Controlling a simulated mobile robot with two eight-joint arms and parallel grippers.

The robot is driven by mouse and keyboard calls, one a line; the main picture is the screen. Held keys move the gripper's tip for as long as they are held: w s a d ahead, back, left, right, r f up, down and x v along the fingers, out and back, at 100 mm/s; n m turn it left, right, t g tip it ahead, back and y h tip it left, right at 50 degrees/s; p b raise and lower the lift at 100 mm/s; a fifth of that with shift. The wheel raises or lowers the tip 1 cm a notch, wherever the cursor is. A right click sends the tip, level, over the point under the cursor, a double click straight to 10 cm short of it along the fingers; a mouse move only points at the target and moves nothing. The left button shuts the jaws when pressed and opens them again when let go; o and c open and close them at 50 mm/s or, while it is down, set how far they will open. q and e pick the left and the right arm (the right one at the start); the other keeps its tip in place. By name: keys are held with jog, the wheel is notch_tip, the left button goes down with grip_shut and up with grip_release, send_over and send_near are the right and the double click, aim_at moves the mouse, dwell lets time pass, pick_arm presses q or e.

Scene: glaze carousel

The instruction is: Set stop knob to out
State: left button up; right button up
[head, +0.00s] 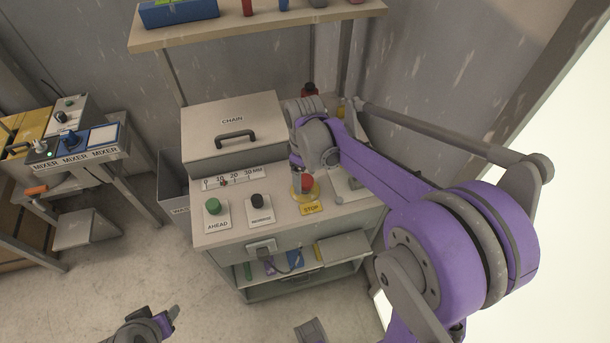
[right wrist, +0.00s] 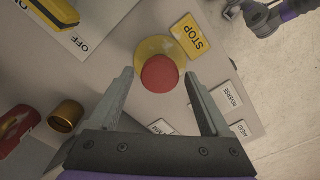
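The stop knob is a red mushroom button on a round yellow base, beside a yellow STOP label (head: 311,208) on the grey bench top. The knob (head: 307,184) is partly hidden by my right gripper (head: 297,166) in the head view. In the right wrist view the knob (right wrist: 160,74) shows between the two open fingers, with a gap on both sides. I cannot tell how far out the knob stands. My left gripper (head: 168,318) is low at the bottom of the head view, far from the bench; its fingers are too unclear to judge.
A green AHEAD button (head: 212,206) and a black REVERSE button (head: 257,200) are left of the knob. A CHAIN box (head: 232,130) stands behind them. A yellow-handled OFF switch (right wrist: 55,12) and a brass cylinder (right wrist: 67,114) are close by. A shelf (head: 225,35) hangs above.

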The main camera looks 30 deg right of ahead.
aim_at(305, 180)
grip_shut()
notch_tip(305, 180, up, 2)
jog(key=shift+r+p, duration=0.1)
jog(key=shift+p, duration=0.5)
jog(key=shift+o, duration=1)
grip_release()
notch_tip(305, 180, up, 10)
jog(key=shift+r+p, duration=0.25)
jog(key=shift+p, duration=0.1)
